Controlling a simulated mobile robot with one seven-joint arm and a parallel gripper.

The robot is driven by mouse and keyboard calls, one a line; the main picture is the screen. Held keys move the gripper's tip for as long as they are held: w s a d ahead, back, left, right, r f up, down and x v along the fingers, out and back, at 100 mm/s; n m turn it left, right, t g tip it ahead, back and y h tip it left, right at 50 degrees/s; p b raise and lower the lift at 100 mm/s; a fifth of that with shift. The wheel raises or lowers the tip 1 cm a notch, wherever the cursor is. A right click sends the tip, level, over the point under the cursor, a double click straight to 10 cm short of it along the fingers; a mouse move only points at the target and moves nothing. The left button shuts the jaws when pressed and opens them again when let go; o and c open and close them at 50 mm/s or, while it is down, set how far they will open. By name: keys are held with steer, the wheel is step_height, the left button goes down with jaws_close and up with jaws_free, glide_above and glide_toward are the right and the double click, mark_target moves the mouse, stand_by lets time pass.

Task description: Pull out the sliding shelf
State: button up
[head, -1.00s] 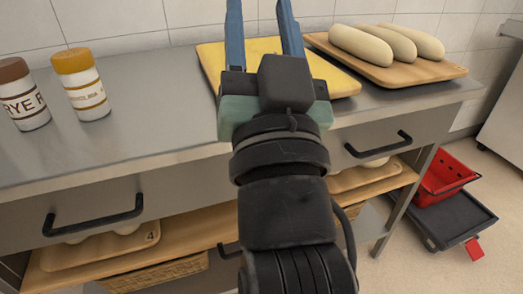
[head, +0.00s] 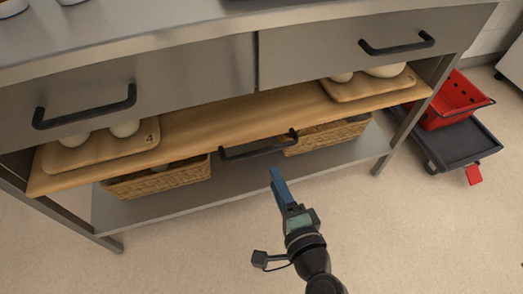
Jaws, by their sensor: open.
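The sliding shelf (head: 225,128) is a long wooden board below the two metal drawers of the work table. A black bar handle (head: 262,150) sits at the middle of its front edge. The board bears a wooden tray marked 4 (head: 85,157) at the left and another wooden tray (head: 365,88) at the right, each with pale round pieces. My gripper (head: 277,178), with blue fingers, is open and empty. In the picture it is just below the handle and appears apart from it. The fingers are seen nearly edge-on, so the gap between them hardly shows.
Above are a left drawer handle (head: 85,108) and a right drawer handle (head: 398,44). Wicker baskets (head: 155,182) stand on the metal bottom shelf (head: 235,185). A red crate (head: 452,100) on a dark dolly (head: 460,140) stands at the right. The front floor is clear.

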mark_target(262, 150)
steer(key=b+x, duration=0.2)
steer(key=x, duration=0.8)
steer(key=shift+w+a+b, duration=0.15)
steer(key=shift+w+b, duration=0.2)
steer(key=shift+w, duration=0.05)
jaws_close()
stand_by(0.8)
